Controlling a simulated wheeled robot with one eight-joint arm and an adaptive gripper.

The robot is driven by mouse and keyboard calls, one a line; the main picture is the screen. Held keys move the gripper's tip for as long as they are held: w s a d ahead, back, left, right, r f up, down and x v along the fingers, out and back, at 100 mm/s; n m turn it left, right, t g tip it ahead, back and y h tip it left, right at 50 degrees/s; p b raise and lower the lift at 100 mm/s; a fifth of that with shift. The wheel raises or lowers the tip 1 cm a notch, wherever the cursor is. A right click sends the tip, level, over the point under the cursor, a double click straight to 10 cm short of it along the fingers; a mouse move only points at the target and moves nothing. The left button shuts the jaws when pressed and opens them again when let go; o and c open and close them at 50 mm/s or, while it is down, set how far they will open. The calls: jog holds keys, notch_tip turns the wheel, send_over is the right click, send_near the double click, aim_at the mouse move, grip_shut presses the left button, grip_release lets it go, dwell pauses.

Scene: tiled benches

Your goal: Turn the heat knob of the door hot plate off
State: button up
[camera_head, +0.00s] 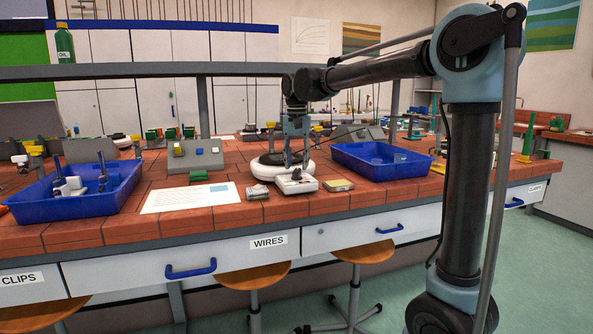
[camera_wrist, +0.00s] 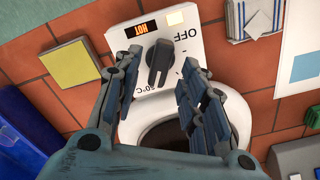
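The hot plate (camera_head: 262,172) is a white round body with a dark top on the tiled bench. Its white control box (camera_head: 297,185) faces the bench's front edge. In the wrist view the control box (camera_wrist: 193,15) carries a black heat knob (camera_wrist: 160,62), a lit orange HOT sign (camera_wrist: 142,29), the word OFF, and a temperature marking partly hidden by my fingers. The knob's exact setting is unclear. My gripper (camera_head: 297,163) points down over the control box. It is open, with one finger on each side of the knob; contact is not clear.
A yellow-topped block (camera_head: 338,185) and a small grey object (camera_head: 257,191) flank the control box. Blue trays stand left (camera_head: 75,209) and right (camera_head: 385,172). A paper sheet (camera_head: 190,198) lies left. A grey sloped panel (camera_head: 195,157) stands behind it.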

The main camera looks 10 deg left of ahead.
jog(key=shift+f, duration=1.4)
grip_shut()
jog(key=shift+a, duration=0.25)
jog(key=shift+d, duration=0.2)
